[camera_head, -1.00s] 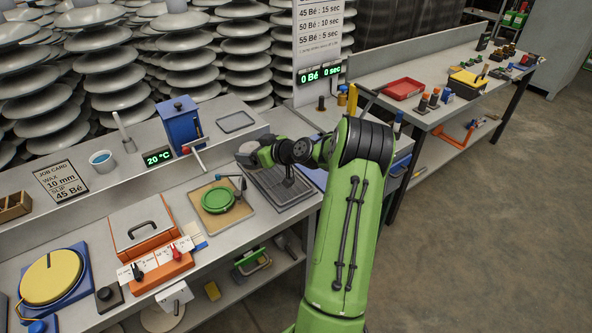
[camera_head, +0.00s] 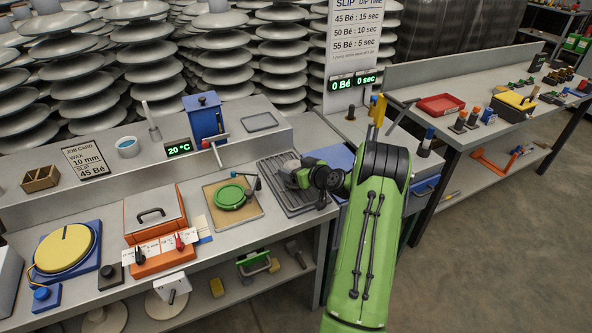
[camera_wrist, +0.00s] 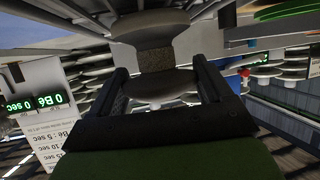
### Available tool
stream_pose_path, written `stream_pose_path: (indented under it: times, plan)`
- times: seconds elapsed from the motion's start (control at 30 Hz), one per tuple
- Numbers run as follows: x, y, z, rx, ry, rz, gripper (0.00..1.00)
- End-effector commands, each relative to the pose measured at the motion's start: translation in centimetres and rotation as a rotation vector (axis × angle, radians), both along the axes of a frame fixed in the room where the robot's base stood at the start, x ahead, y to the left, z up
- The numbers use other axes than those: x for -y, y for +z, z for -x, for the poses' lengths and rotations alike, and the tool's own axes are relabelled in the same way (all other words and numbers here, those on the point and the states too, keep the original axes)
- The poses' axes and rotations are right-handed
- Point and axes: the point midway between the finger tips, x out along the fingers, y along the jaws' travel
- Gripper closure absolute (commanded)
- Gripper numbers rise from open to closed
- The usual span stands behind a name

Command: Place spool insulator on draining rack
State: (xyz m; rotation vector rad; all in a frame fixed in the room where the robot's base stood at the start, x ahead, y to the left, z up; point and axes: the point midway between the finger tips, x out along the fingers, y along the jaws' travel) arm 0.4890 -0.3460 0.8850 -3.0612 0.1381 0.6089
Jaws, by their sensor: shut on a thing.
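The spool insulator (camera_wrist: 155,50) is pale grey with wide flanges and a darker, rough middle. It sits between the two fingers of my gripper (camera_wrist: 160,85) in the wrist view, and the gripper is shut on it. In the head view my gripper (camera_head: 290,176) is over the draining rack (camera_head: 302,209), a grey grooved metal tray at the right end of the near bench. The spool is small there and partly hidden by my arm. I cannot tell whether it touches the rack.
Left of the rack is a tan board with a green disc (camera_head: 231,196). Behind stand a blue box (camera_head: 205,118) with a red-tipped lever and a small grey tray (camera_head: 259,121). Right of my arm, a second bench holds a red tray (camera_head: 440,105).

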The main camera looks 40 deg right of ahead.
Motion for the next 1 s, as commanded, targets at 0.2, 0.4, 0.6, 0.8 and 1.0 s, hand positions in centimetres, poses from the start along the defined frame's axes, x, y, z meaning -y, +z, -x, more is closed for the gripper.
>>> stream_pose_path:
  times: [0.2,0.4,0.6,0.8,1.0]
  plan:
    - [0.0,0.0,0.0,0.003,0.0,0.001,0.75]
    - [0.0,-0.1,0.0,-0.001,0.0,0.0,0.0]
    - [0.0,-0.1,0.0,-0.001,0.0,0.0,0.0]
    - [-0.1,1.2,2.3,-0.002,-0.004,0.0,0.0]
    - [-0.5,3.3,7.5,-0.002,-0.005,0.0,0.0]
